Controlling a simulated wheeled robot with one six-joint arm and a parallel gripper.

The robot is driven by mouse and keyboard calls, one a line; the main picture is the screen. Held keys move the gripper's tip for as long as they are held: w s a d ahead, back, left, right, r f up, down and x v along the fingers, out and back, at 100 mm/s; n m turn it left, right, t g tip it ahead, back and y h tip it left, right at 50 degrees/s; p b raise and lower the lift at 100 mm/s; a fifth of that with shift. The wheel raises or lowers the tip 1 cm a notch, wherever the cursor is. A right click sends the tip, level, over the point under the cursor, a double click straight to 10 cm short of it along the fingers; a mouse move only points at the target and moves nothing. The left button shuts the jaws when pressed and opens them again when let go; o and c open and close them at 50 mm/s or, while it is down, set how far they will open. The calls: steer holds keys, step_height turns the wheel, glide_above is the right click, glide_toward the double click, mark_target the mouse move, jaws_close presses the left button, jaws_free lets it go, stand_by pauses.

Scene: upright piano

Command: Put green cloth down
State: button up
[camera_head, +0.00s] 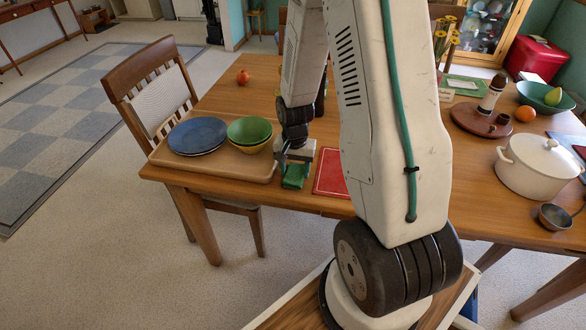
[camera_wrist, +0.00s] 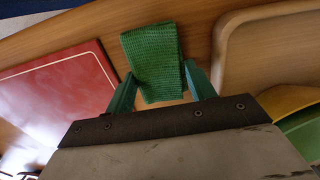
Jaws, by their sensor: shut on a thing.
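The green cloth (camera_wrist: 153,62) is a folded, ribbed piece between the two teal fingers of my gripper (camera_wrist: 160,86) in the wrist view. My gripper is shut on it. In the head view the green cloth (camera_head: 294,178) shows at the end of my gripper (camera_head: 293,165), near the front edge of the wooden table (camera_head: 222,95). It is between the wooden tray and the red placemat. I cannot tell whether the cloth touches the table top.
The wooden tray (camera_head: 217,174) holds a blue plate (camera_head: 197,134) and stacked bowls (camera_head: 250,130), close left of my gripper. The red placemat (camera_head: 329,174) lies to the right. An orange-red fruit (camera_head: 243,77) sits farther back. A white pot (camera_head: 541,167) stands far right.

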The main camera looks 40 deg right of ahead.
mark_target(295, 169)
steer(key=shift+f, duration=0.35)
steer(key=o, duration=1.1)
step_height(295, 169, up, 12)
steer(key=s+a+r+n, duration=0.2)
steer(key=s+a+r, duration=0.15)
steer(key=r, duration=0.25)
steer(key=s+a+r+n, duration=0.2)
steer(key=s+a+r, duration=0.1)
steer(key=a+r, duration=0.25)
steer(key=s+a+r+n, duration=0.3)
steer(key=s+r, duration=0.1)
steer(key=s, duration=0.2)
steer(key=s+a+r+n+t, duration=0.1)
steer(key=s+a+r+n, duration=0.2)
steer(key=s, duration=0.4)
steer(key=shift+s+a+r, duration=0.15)
steer(key=shift+s+r, duration=0.15)
steer(key=shift+r, duration=0.3)
